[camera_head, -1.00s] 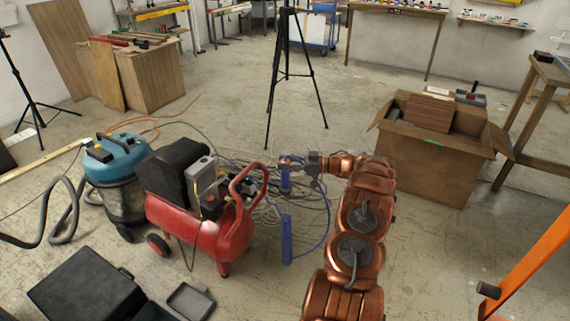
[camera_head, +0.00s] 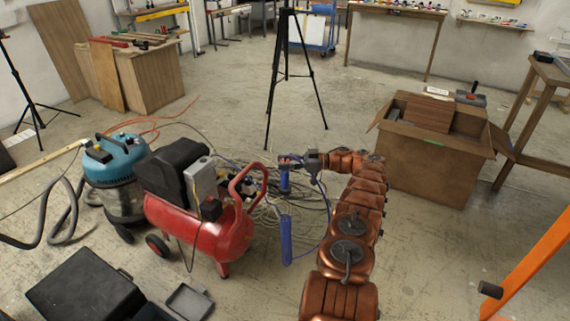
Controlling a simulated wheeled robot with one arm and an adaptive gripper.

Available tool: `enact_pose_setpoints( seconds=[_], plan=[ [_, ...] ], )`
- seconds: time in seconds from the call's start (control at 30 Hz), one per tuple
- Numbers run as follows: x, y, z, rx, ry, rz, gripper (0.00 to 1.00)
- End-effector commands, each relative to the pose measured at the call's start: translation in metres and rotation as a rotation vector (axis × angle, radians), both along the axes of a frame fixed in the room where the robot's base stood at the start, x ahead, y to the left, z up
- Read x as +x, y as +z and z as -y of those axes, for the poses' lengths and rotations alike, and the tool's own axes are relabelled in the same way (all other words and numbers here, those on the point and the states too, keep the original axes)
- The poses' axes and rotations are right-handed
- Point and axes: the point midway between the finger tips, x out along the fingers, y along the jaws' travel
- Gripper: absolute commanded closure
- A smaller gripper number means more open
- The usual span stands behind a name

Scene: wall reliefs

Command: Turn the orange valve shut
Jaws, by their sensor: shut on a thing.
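My gripper (camera_head: 288,161) is at the end of my copper-coloured arm, right of the red air compressor (camera_head: 205,225). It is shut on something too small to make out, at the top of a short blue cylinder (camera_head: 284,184). I cannot make out the orange valve; the gripper may be hiding it. A longer blue cylinder (camera_head: 286,240) stands below, with a thin blue hose beside it.
Tangled hoses lie on the floor around the blue cylinders. A blue shop vacuum (camera_head: 115,172) and a black case (camera_head: 85,288) are at left. A cardboard box (camera_head: 430,165) stands right of my arm. A black tripod (camera_head: 284,75) stands behind. Open floor lies in the middle back.

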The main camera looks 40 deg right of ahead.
Motion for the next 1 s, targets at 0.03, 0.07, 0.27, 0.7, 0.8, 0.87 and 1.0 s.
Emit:
enact_pose_setpoints(
  seconds=[0.03, 0.07, 0.27, 0.7, 0.8, 0.87, 1.0],
  plan=[
    [0.0005, 0.0003, -0.0004, -0.001, 0.001, 0.001, 0.98],
    [0.0005, 0.0003, -0.0004, 0.0, 0.001, 0.001, 0.98],
    [0.0005, 0.0006, -0.0004, 0.0, 0.001, 0.001, 0.98],
    [-0.0001, 0.0003, 0.0004, 0.0, 0.0, 0.001, 0.37],
    [-0.0001, 0.0003, 0.0004, 0.001, -0.001, 0.001, 0.37],
    [-0.0001, 0.0003, 0.0004, 0.001, -0.001, 0.001, 0.37],
    [-0.0001, 0.0016, 0.0004, 0.001, -0.001, 0.001, 0.37]
  ],
)
